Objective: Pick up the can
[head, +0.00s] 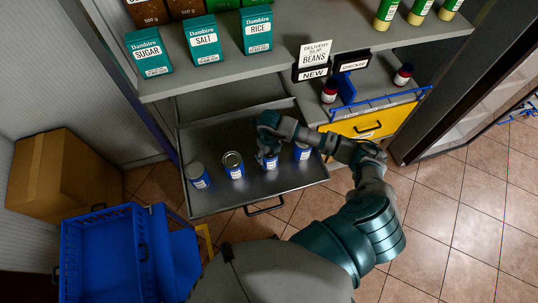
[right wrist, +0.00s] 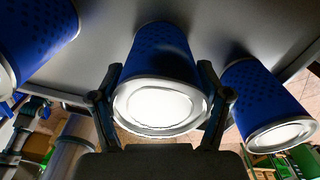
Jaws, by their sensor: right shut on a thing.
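Several blue cans stand in a row in the pulled-out grey metal drawer (head: 220,130). My right gripper (head: 268,150) reaches down over the drawer and is shut on one blue can (head: 270,163). In the right wrist view, the two fingers of the gripper (right wrist: 160,78) press on either side of this can (right wrist: 158,52), with its pale round end facing the camera. I cannot tell whether it is lifted off the drawer floor. A neighbouring can (head: 302,151) stands close on the right, and another can (head: 233,165) on the left. My left gripper is not in view.
The leftmost can (head: 197,176) stands near the drawer's left wall. Above the drawer is a grey shelf (head: 260,68) with teal sugar, salt and rice boxes. A yellow drawer front (head: 375,122) is at right. A blue crate (head: 105,255) and cardboard box (head: 65,175) stand at left.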

